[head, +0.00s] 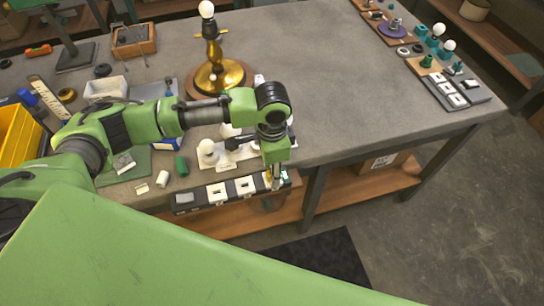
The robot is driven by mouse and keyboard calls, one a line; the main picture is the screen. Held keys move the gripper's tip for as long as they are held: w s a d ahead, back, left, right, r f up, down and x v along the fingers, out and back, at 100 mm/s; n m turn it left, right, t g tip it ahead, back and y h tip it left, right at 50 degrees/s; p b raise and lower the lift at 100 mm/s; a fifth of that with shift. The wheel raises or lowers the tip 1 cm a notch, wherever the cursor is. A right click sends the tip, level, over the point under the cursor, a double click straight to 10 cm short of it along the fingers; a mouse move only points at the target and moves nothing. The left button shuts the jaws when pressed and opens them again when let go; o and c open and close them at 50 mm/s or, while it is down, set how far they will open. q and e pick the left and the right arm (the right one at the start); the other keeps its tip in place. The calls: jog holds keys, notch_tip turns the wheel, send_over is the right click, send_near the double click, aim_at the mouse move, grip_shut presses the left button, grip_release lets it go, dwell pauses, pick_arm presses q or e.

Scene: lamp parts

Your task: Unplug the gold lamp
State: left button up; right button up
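The gold lamp (222,75) stands upright on a round wooden base at the far middle of the grey table, with a white bulb (206,9) on top. A dark strip with white sockets (217,191) lies along the table's front edge. My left arm reaches across in front of the lamp, and my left gripper (273,180) points down at the right end of this strip. Its fingers are small and partly hidden, so I cannot tell whether they are open or hold a plug. No cord from the lamp is clearly visible. My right gripper is not in view.
White bulbs (207,150) stand on a pale board behind the strip. A second socket strip (447,90) lies at the table's right end. A yellow bin (17,138) and tools crowd the left. The middle right tabletop (345,85) is clear.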

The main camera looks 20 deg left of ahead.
pick_arm(q)
jog(key=shift+f, duration=0.85)
jog(key=shift+c, duration=0.3)
grip_shut()
jog(key=shift+w+r+p, duration=0.15)
jog(key=shift+r+p, duration=0.4)
jog(key=shift+p, duration=0.1)
jog(key=shift+r+p, duration=0.15)
jog(key=shift+p, duration=0.15)
dwell(0.3)
jog(key=shift+r+p, duration=2.45)
jog(key=shift+p, duration=0.5)
